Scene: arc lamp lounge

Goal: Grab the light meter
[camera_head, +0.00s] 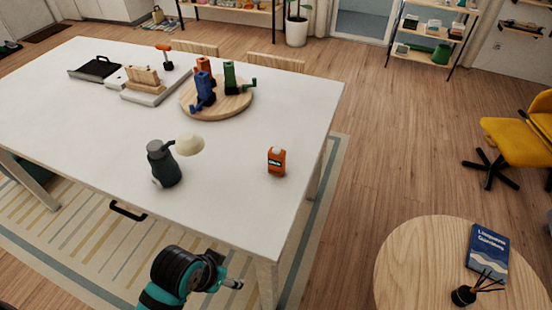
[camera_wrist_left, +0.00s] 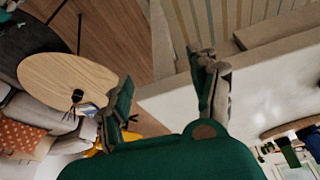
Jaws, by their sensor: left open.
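The light meter (camera_head: 277,161) appears to be the small orange device with a pale dome on top and a dark display on its front. It stands upright near the right edge of the white table (camera_head: 230,225) in the head view. I cannot make it out in the left wrist view. My left arm shows at the bottom of the head view, beside the table's near edge, with the light meter farther away and above right. My left gripper (camera_wrist_left: 165,75) is open and empty in the left wrist view, its two fingers apart. My right gripper is not in view.
A dark grey lamp-like device (camera_head: 163,165) with a cream shade stands left of the light meter. A round wooden board (camera_head: 233,106) behind holds blue, orange and green tools. A round side table (camera_head: 415,265) stands right, with a blue book (camera_head: 487,252). Tabletop around the meter is clear.

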